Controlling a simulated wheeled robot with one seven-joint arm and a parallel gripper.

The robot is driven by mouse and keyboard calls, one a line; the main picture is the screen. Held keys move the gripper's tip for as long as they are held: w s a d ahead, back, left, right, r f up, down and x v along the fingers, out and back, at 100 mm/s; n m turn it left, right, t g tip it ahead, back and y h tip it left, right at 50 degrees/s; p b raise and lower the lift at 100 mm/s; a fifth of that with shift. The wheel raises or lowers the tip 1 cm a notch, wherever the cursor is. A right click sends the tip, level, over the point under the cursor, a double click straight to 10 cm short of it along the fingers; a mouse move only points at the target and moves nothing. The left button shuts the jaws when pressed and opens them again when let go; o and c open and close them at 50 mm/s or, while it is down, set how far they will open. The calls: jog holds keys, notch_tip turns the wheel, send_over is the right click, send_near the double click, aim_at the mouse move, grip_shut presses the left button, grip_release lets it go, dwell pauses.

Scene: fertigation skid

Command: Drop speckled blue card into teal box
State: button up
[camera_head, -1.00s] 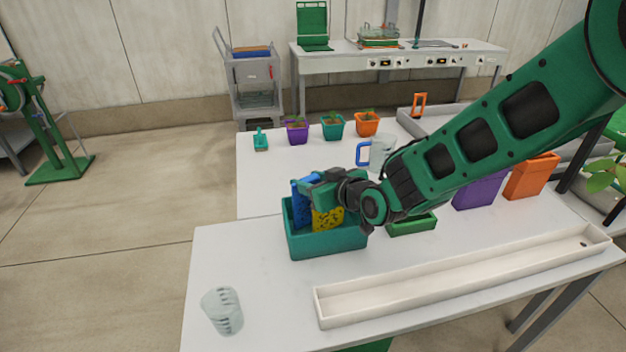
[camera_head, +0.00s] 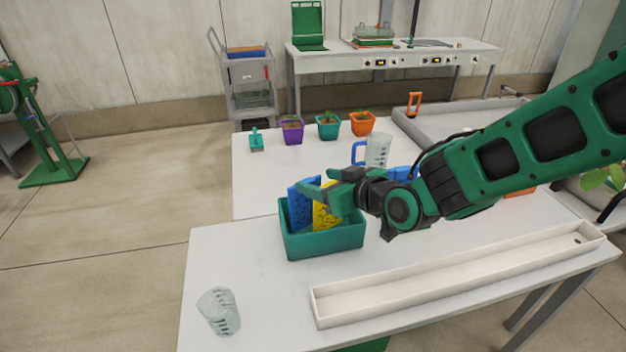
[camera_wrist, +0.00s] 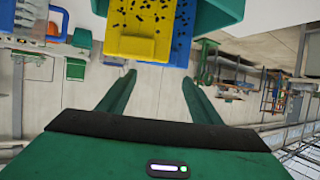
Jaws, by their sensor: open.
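The speckled blue card (camera_head: 300,207) stands in the teal box (camera_head: 325,246), tilted, at the box's left part. A speckled yellow card (camera_head: 325,216) stands beside it on the right. The wrist view, which is upside down, shows the yellow card (camera_wrist: 137,38) in front of the blue card (camera_wrist: 181,42), with part of the teal box (camera_wrist: 222,10). My gripper (camera_head: 318,186) is over the box at the cards' upper ends. In the wrist view my gripper (camera_wrist: 158,78) is open with a clear gap between its fingers. The cards' lower ends are hidden by the box wall.
A long white trough (camera_head: 460,272) lies to the right. A blue-handled jug (camera_head: 377,150) and potted plants (camera_head: 328,125) stand behind. A blue thing (camera_head: 401,173) is partly hidden by my arm. The table left of the box is clear.

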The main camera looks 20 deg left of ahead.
jog(key=shift+v, duration=2.75)
jog(key=shift+d, duration=0.1)
jog(key=w+d+f+m+h, duration=0.1)
jog(key=w+d+m+h, duration=0.1)
jog(key=d, duration=0.6)
jog(key=w+d+f+m+h, duration=0.1)
jog(key=w+d+h, duration=0.2)
jog(key=d, duration=0.6)
jog(key=s+d+f+m+g+h, duration=0.1)
jog(key=s+d+m+h, duration=0.15)
jog(key=d, duration=0.75)
jog(key=s+d+m+g+h, duration=0.1)
jog(key=s+d+m+h, duration=0.15)
jog(key=d, duration=0.75)
jog(key=s+d+m+g, duration=0.3)
jog(key=s+d, duration=0.5)
jog(key=s, duration=0.3)
jog(key=s+d+m+g, duration=0.3)
jog(key=s+d+m, duration=0.3)
jog(key=s, duration=0.6)
jog(key=d, duration=0.2)
jog(key=shift+s+d+r+h, duration=0.2)
jog(key=shift+s+d+h, duration=0.05)
jog(key=shift+h, duration=0.05)
